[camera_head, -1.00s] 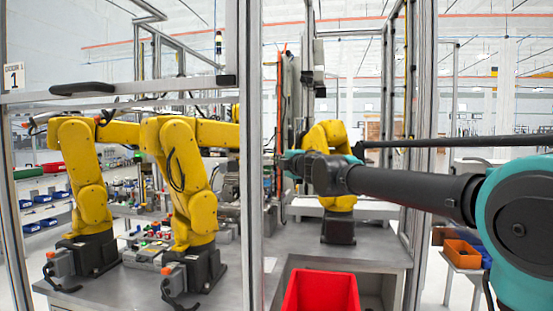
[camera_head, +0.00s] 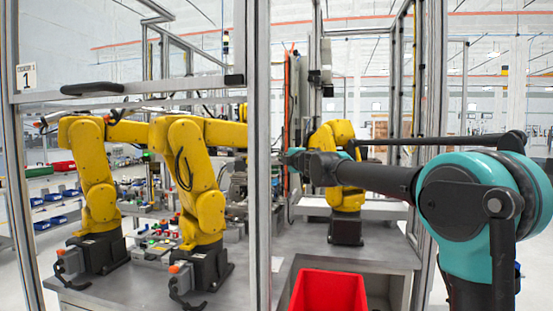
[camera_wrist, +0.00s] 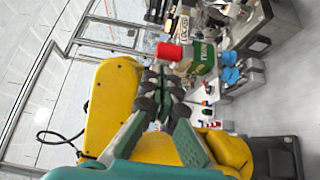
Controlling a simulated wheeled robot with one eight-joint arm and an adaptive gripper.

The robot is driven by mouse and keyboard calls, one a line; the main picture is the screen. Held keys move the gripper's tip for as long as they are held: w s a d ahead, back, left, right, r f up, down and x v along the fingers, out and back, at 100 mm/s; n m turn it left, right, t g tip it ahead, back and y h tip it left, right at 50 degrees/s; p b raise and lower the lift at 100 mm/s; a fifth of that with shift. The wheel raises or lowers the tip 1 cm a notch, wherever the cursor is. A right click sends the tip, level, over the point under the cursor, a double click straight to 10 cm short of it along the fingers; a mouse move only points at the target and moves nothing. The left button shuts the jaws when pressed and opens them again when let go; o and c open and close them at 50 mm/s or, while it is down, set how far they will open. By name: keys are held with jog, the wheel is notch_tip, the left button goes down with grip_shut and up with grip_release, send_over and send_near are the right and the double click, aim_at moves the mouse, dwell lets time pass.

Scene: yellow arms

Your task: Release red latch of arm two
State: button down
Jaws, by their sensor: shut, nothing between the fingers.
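Three yellow arms stand on grey benches: one at the left (camera_head: 97,180), one beside it (camera_head: 190,180) and one at the right (camera_head: 345,175). The two left arms have orange-red caps (camera_head: 62,251) (camera_head: 175,267) on grey connectors at their bases. I cannot tell which arm is arm two or which part is its latch. My gripper (camera_wrist: 163,92) is shut and empty in the wrist view, in front of a yellow arm (camera_wrist: 108,105). A red cap (camera_wrist: 169,51) on a green and white object shows beyond the fingertips. In the head view the gripper is partly hidden near the metal post.
A metal post (camera_head: 259,150) stands between the left arms and my arm. A red bin (camera_head: 328,292) stands at the front, below bench height. A crossbar (camera_head: 120,94) with a black handle spans the upper left. Blue bins (camera_head: 45,224) sit on shelves at far left.

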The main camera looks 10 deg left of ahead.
jog(key=shift+w+d, duration=0.1)
jog(key=shift+d, duration=0.35)
jog(key=shift+d, duration=0.15)
